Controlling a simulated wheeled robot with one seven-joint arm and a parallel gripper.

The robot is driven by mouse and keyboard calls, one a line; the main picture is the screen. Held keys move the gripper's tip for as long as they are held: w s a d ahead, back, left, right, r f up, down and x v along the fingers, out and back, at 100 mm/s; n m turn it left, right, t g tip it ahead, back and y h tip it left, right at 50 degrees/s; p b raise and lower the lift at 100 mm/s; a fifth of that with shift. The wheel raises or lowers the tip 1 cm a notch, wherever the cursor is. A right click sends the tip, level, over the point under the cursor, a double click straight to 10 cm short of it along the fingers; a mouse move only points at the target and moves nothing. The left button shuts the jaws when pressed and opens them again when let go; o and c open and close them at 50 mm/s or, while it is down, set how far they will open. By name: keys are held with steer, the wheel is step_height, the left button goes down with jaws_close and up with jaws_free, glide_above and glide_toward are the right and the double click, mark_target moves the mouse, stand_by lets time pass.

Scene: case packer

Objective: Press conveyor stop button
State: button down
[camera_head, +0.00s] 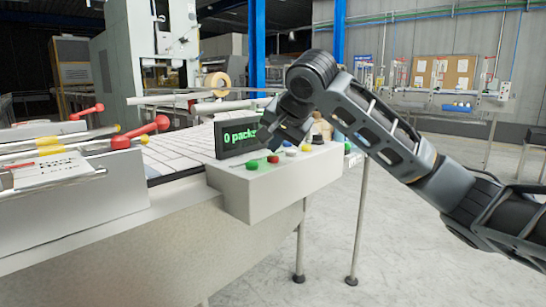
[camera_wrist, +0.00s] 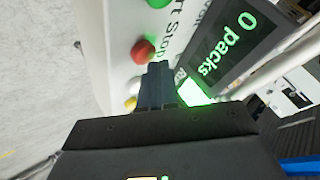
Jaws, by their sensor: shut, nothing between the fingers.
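The control box (camera_head: 285,185) stands at the conveyor's edge with a row of coloured buttons on top. The red button (camera_head: 273,158) sits between a green button (camera_head: 252,164) and a white one. In the wrist view the red button (camera_wrist: 143,50) lies beside printed lettering that reads "Stop", with part of the green button (camera_wrist: 158,2) at the top edge. My gripper (camera_head: 269,145) is shut and empty, its tips low over the box near the red button. In the wrist view its fingertips (camera_wrist: 159,66) appear right beside the red button; I cannot tell whether they touch it.
A display (camera_head: 230,138) reading "0 packs" stands close behind the buttons, left of my gripper. A yellow button (camera_head: 306,147) is farther along the box. The conveyor (camera_head: 175,155) with red-knobbed rails (camera_head: 150,132) lies left. Open floor is at right.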

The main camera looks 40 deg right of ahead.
mark_target(275, 157)
steer(key=shift+f, duration=0.5)
stand_by(0.6)
steer(key=shift+r, duration=0.1)
steer(key=shift+r+p, duration=0.65)
steer(key=shift+r, duration=0.2)
step_height(275, 157, up, 5)
steer(key=p, duration=0.4)
stand_by(0.7)
